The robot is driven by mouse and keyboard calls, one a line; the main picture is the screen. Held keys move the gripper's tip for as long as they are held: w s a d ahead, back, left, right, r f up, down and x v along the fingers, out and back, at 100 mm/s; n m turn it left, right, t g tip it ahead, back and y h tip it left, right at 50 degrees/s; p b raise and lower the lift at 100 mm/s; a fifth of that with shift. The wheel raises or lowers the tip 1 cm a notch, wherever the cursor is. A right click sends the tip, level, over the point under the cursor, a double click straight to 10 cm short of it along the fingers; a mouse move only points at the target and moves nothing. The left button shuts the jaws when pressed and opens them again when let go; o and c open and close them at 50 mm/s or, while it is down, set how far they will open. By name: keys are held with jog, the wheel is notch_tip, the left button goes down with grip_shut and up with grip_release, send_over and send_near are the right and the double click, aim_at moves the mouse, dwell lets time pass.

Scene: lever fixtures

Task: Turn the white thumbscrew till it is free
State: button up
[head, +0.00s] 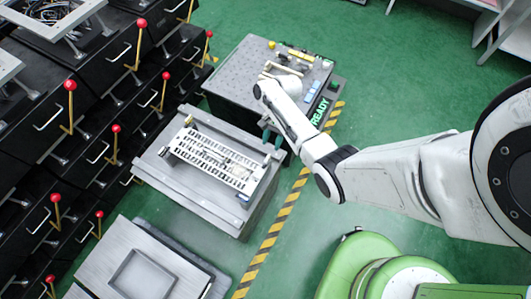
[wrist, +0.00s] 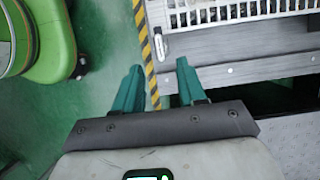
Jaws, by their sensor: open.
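I cannot pick out the white thumbscrew with certainty in either view. A white slotted rack (head: 215,160) lies on the grey fixture block (head: 160,180) in the middle of the head view; its edge also shows at the top right of the wrist view (wrist: 235,12). A small whitish fitting (wrist: 159,45) sits at the block's corner in the wrist view, too small to name. My gripper (wrist: 157,68) has its two teal fingers apart with nothing between them. In the head view my gripper (head: 272,137) hangs near the block's far right corner, above the gap between two fixtures.
A dark-topped fixture (head: 240,75) with a READY sign (head: 320,112) and small parts stands behind. A plate with a square recess (head: 145,275) is at the front. Black drawers with red-knobbed levers (head: 70,86) line the left. Yellow-black tape (head: 272,235) and green floor lie right.

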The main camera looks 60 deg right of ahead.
aim_at(268, 158)
jog(key=b+x, duration=0.1)
jog(key=x, duration=0.6)
jog(key=shift+f, duration=0.3)
grip_shut()
